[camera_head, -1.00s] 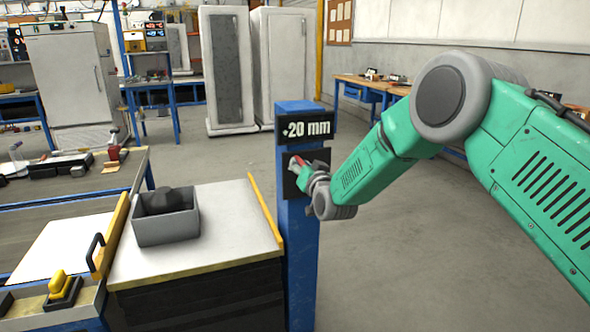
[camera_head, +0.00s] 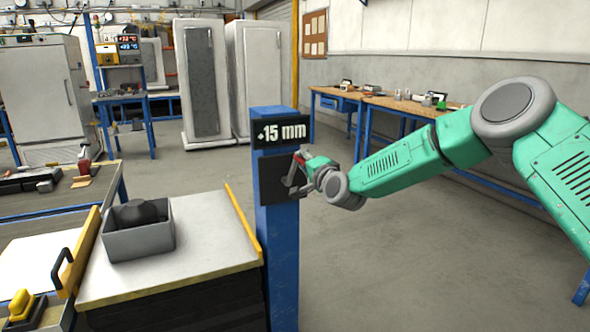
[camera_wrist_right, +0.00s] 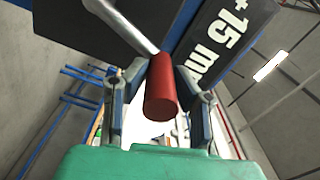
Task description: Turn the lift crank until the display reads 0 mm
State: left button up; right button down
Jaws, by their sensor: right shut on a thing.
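The display (camera_head: 283,132) on top of the blue post (camera_head: 283,235) reads +15 mm. The same display (camera_wrist_right: 228,40) shows tilted in the right wrist view. Below it, the lift crank has a metal arm (camera_wrist_right: 122,24) and a red handle (camera_wrist_right: 161,88). My right gripper (camera_head: 300,172) is at the crank, in front of the dark plate on the post. In the right wrist view, its two fingers stand on both sides of the red handle, shut on it. My left gripper is not in view.
A lift table (camera_head: 205,262) with a grey bin (camera_head: 140,241) holding a dark lump stands left of the post, with a yellow edge strip (camera_head: 243,222). A yellow-handled device (camera_head: 21,306) is at lower left. The floor right of the post is clear.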

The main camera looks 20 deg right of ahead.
jog(key=shift+d+f+m+b, duration=0.55)
jog(key=shift+d+m+b, duration=0.2)
jog(key=shift+m+b, duration=0.25)
jog(key=shift+d+f+m+b, duration=0.5)
jog(key=shift+d+m+b, duration=0.25)
jog(key=shift+m, duration=0.35)
jog(key=c, duration=1.3)
grip_release()
jog(key=shift+r, duration=0.1)
jog(key=shift+s, duration=0.1)
jog(key=shift+s+d, duration=0.15)
jog(key=shift+s, duration=2.8)
jog(key=shift+s+d, duration=0.1)
jog(key=shift+s, duration=2.85)
